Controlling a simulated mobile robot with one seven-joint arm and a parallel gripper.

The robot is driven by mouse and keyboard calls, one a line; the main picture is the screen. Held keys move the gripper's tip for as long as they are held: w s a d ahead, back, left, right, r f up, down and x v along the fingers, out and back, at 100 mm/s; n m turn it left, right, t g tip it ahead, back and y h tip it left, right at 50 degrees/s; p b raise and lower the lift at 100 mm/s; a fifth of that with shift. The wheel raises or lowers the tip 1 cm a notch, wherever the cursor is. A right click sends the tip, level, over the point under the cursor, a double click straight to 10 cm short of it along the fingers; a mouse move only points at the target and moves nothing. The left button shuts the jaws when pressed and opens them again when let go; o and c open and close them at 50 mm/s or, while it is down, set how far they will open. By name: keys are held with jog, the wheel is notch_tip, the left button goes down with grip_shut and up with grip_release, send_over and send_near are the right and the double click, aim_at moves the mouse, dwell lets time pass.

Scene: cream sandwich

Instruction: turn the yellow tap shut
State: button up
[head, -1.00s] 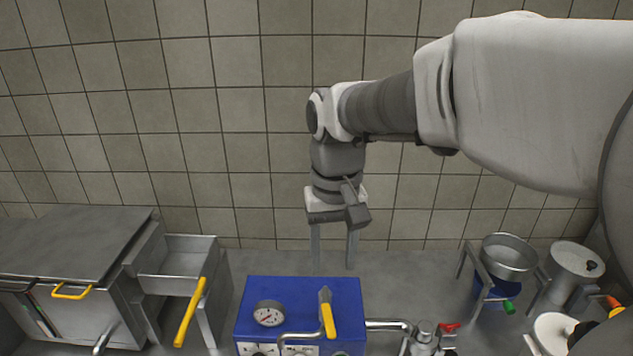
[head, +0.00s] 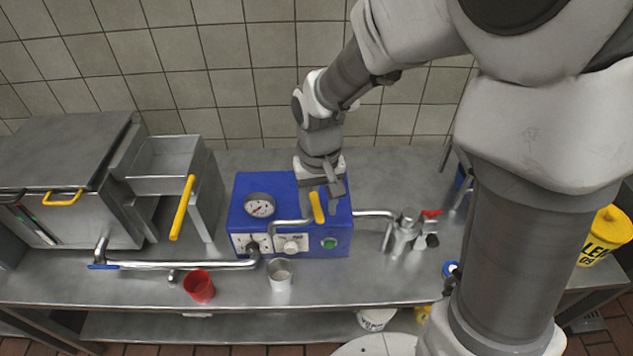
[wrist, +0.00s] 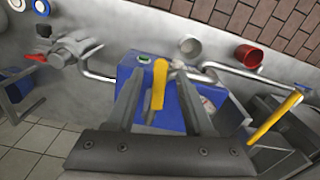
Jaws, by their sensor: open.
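The yellow tap handle (head: 317,207) stands on top of the blue box (head: 245,215), near its right side. In the wrist view the yellow tap handle (wrist: 159,85) lies between the two fingers of my gripper (wrist: 158,76), with a gap visible on either side. My gripper (head: 322,190) is open, pointing down just above and behind the handle in the head view. Its fingertips are mostly hidden there, and I cannot tell whether a finger touches the handle.
A second yellow lever (head: 183,207) stands to the left, beside a metal tray. A pipe (head: 180,265) runs along the front. A red cup (head: 199,286) and a metal cup (head: 279,275) stand in front of the blue box. Metal fittings (head: 405,230) stand to its right.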

grip_shut()
jog(key=shift+d, duration=0.1)
dwell(0.5)
jog(key=w+d+n+p, duration=0.4)
jog(key=n+p, duration=0.1)
jog(key=n, duration=1.1)
jog(key=shift+w, duration=0.4)
dwell(0.3)
